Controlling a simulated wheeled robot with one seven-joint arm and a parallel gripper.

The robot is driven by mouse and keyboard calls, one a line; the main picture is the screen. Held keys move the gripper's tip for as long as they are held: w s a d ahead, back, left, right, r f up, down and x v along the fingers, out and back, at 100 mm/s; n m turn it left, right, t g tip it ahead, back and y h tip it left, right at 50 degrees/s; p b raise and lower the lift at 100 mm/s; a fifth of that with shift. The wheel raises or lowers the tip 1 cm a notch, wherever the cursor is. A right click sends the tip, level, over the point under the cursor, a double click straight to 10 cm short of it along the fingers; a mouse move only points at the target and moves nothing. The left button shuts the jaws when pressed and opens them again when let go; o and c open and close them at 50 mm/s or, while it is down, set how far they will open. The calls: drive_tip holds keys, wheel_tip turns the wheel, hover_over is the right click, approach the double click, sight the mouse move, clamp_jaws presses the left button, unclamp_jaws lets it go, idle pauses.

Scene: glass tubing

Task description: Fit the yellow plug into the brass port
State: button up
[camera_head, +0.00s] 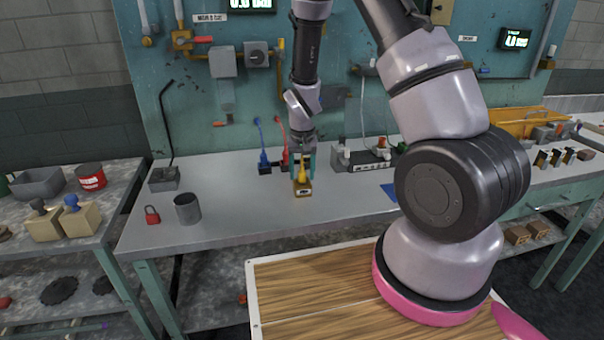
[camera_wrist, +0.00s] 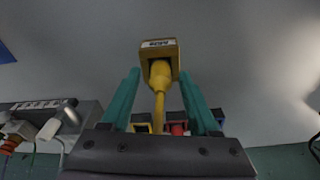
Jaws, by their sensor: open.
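The yellow plug (camera_head: 302,174) stands upright at the brass port block (camera_head: 303,189) on the grey workbench. In the wrist view the plug (camera_wrist: 160,76) runs down the middle, and its front end meets the labelled brass block (camera_wrist: 159,48). The plug's tip is hidden, so its depth in the port cannot be seen. My gripper (camera_head: 302,164) is above the block with its teal fingers on either side of the plug. In the wrist view my gripper (camera_wrist: 160,88) is open, with gaps between both fingers and the plug.
A blue plug (camera_head: 263,157) and a red plug (camera_head: 284,156) stand in blocks just behind. A grey socket box (camera_head: 366,158) with leads is to the right. A metal cup (camera_head: 187,208) and a red padlock (camera_head: 152,215) sit at left. The bench front is clear.

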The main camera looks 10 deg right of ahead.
drive_tip(key=s+d+r+t+y, duration=0.1)
drive_tip(key=s+r, duration=0.2)
drive_tip(key=r, duration=0.7)
drive_tip(key=s+d+r+m+t, duration=0.1)
drive_tip(key=s+r, duration=0.2)
drive_tip(key=r, duration=0.7)
drive_tip(key=s+d+r+y, duration=0.1)
drive_tip(key=s+d+r, duration=0.15)
drive_tip(key=r, duration=0.65)
drive_tip(key=s+d+r+m+t, duration=0.1)
drive_tip(key=s+r+t, duration=0.2)
drive_tip(key=s+r, duration=0.6)
drive_tip(key=s, duration=0.5)
drive_tip(key=shift+d+r+t, duration=0.15)
drive_tip(key=shift+r+t, duration=0.25)
drive_tip(key=shift+w, duration=0.1)
